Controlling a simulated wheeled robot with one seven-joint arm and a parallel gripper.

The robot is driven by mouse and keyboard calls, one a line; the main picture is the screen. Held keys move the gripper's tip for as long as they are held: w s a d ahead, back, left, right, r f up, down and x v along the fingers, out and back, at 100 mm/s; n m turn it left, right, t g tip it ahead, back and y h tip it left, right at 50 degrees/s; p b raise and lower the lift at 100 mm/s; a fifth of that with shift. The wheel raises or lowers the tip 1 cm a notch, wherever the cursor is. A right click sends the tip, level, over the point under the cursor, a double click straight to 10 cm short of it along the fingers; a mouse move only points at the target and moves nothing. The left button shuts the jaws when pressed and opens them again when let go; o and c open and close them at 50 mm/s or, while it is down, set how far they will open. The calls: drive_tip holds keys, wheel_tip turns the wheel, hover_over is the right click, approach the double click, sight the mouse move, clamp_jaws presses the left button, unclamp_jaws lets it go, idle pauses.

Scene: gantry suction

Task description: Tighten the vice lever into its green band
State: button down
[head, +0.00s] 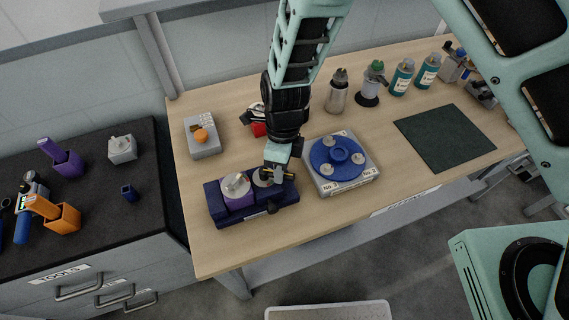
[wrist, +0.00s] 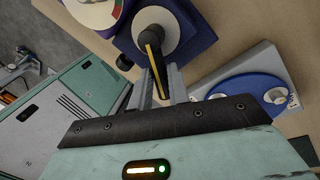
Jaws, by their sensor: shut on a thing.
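The vice is a dark blue block (head: 285,196) at the front left of the wooden bench; it also shows in the wrist view (wrist: 203,35). It carries a grey round hub (wrist: 150,18) with a black lever (wrist: 153,62) marked by a yellow stripe. My gripper (wrist: 160,92) is shut on the lever; in the head view my gripper (head: 271,172) is over the block's right part. A white dial with red and green segments (wrist: 98,12) is cut by the top edge of the wrist view. I cannot tell where the lever points against a green band.
A purple part (head: 238,197) with a grey top sits left of my gripper on the block. A grey fixture with a blue disc (head: 338,152) stands close right. A grey box with an orange knob (head: 202,145) is behind left. Bottles (head: 401,78) stand at the back.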

idle(0.3)
drive_tip(key=c, duration=1.3)
unclamp_jaws()
drive_tip(key=shift+c, duration=0.2)
drive_tip(key=w+d+r+b, duration=0.1)
drive_tip(key=w+r+b, duration=0.2)
drive_tip(key=r, duration=1.4)
drive_tip(key=shift+w, duration=0.15)
